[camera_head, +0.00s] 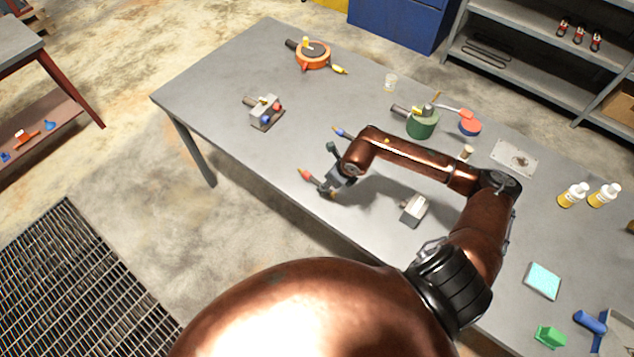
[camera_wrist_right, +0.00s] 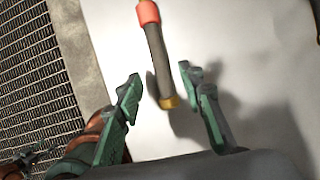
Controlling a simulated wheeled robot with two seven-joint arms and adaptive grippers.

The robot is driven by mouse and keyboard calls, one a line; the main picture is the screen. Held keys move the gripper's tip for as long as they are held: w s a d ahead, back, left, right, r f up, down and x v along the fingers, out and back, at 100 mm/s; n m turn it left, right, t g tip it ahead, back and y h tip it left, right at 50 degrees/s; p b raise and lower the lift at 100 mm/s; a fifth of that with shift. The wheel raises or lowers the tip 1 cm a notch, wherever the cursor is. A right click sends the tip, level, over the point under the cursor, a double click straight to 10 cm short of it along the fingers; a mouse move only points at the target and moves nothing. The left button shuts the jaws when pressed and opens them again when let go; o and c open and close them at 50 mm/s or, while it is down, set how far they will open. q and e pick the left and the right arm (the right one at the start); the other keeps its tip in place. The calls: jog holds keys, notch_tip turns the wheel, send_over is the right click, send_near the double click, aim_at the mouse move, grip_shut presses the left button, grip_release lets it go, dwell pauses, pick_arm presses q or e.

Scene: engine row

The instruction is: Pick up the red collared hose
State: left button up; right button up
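The red collared hose (camera_head: 306,175) lies near the table's front edge in the head view. In the right wrist view the hose (camera_wrist_right: 159,62) shows a dark grey body, a red collar at the top and a brass end toward me. My right gripper (camera_head: 331,170) is just beside the hose, over the table edge. In the wrist view my right gripper's (camera_wrist_right: 162,78) green fingers are apart, one to each side of the hose, touching neither side. I cannot tell its exact height above the hose.
A blue-collared hose (camera_head: 342,132) lies behind my right gripper, and a yellow-collared one (camera_head: 339,69) lies farther back. A grey block (camera_head: 413,209) sits under my right arm. A green canister part (camera_head: 421,124) stands behind the arm.

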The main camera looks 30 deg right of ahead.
aim_at(316, 182)
jog(key=shift+x, duration=1.85)
jog(key=shift+c, duration=0.5)
grip_shut()
